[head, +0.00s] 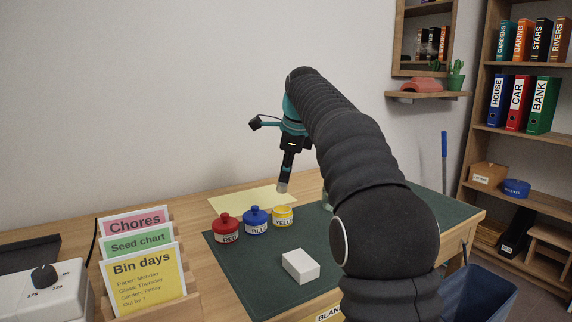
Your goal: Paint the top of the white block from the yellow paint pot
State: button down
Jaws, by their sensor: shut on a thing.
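The white block (300,266) lies on the green mat (255,285), and its top looks plain white. The yellow paint pot (282,216) stands behind it, without a knobbed lid on it. My gripper (288,160) is shut on a dark brush (284,184) with a pale tip. The brush points down, a little tilted, and its tip shows above the yellow pot in the picture. I cannot tell the exact gap between them.
The lidded blue pot (256,221) and red pot (227,228) stand left of the yellow pot. A pale yellow sheet (250,199) lies behind them. A card rack (180,305) is at the front left. My arm hides part of the mat's right side.

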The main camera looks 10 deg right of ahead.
aim_at(286, 185)
jog(key=shift+f+b, duration=1.6)
jog(key=shift+f, duration=0.4)
jog(key=shift+f+b, duration=0.3)
jog(key=shift+f, duration=0.25)
jog(key=shift+r, duration=0.1)
notch_tip(286, 185, up, 3)
jog(key=p, duration=0.3)
jog(key=shift+r+p, duration=0.45)
jog(key=shift+r, duration=1.5)
jog(key=shift+s, duration=0.1)
